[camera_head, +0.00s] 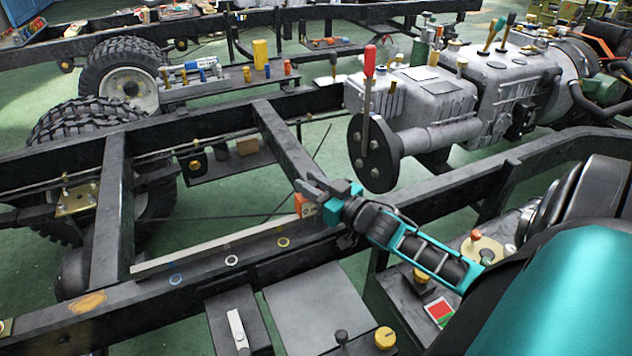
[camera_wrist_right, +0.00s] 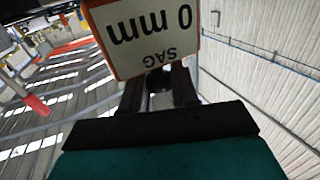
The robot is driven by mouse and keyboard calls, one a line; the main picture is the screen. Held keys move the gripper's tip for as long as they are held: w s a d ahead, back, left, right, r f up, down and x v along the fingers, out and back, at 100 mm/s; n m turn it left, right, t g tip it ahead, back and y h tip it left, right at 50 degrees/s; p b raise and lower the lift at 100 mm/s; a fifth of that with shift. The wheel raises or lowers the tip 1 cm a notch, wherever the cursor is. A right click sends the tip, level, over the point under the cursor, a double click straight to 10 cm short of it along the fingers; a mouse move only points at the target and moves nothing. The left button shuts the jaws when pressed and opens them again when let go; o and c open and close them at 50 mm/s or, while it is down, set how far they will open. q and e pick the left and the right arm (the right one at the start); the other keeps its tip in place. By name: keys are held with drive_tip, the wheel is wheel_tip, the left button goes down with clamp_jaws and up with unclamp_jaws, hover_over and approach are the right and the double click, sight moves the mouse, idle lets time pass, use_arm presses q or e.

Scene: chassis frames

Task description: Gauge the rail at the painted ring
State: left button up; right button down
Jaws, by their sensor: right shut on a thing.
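My right gripper (camera_head: 318,192) is shut on an orange gauge with a white face (camera_head: 306,206), over the near chassis rail (camera_head: 330,228). In the right wrist view the gauge (camera_wrist_right: 145,35) sits between the fingers, and its face reads "0 mm" and "SAG", upside down. Painted rings mark the rail: a yellow ring (camera_head: 283,242) just left of and below the gauge, a white ring (camera_head: 231,260) and a blue ring (camera_head: 174,279) further left. A long pale straightedge (camera_head: 205,246) lies along the rail. I cannot tell whether the gauge touches it. My left gripper is not in view.
An engine and gearbox (camera_head: 470,90) stand behind, with a round flange (camera_head: 375,152) and red-handled lever (camera_head: 369,62) near my right arm. Crossmembers (camera_head: 285,140) join the rails. A grey plate (camera_head: 318,305) and yellow knob (camera_head: 385,338) are in front. An orange patch (camera_head: 87,303) marks the rail's left.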

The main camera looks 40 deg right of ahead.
drive_tip(key=w+a, duration=0.1)
drive_tip(key=a, duration=0.1)
drive_tip(key=a+p, duration=0.1)
drive_tip(key=a, duration=0.2)
drive_tip(key=w+a, duration=0.1)
drive_tip(key=a, duration=0.2)
drive_tip(key=shift+w+a, duration=0.15)
drive_tip(key=shift+w, duration=0.15)
drive_tip(key=c, duration=0.9)
unclamp_jaws()
drive_tip(key=s, duration=0.4)
drive_tip(key=s+d, duration=0.1)
drive_tip(key=s, duration=0.3)
drive_tip(key=s+p, duration=0.1)
drive_tip(key=s, duration=0.4)
drive_tip(key=shift+d, duration=0.15)
drive_tip(key=s+a+f+g, duration=0.2)
drive_tip(key=a+f, duration=0.1)
drive_tip(key=a, duration=0.2)
drive_tip(key=s+a+f+n+g, duration=0.1)
drive_tip(key=s+a+f+g, duration=0.1)
drive_tip(key=a+f, duration=0.2)
drive_tip(key=s+a+f+g, duration=0.2)
drive_tip(key=a+f+g, duration=0.1)
drive_tip(key=a, duration=0.3)
drive_tip(key=shift+s+f+n+y, duration=0.25)
drive_tip(key=shift+s+n+y, duration=0.05)
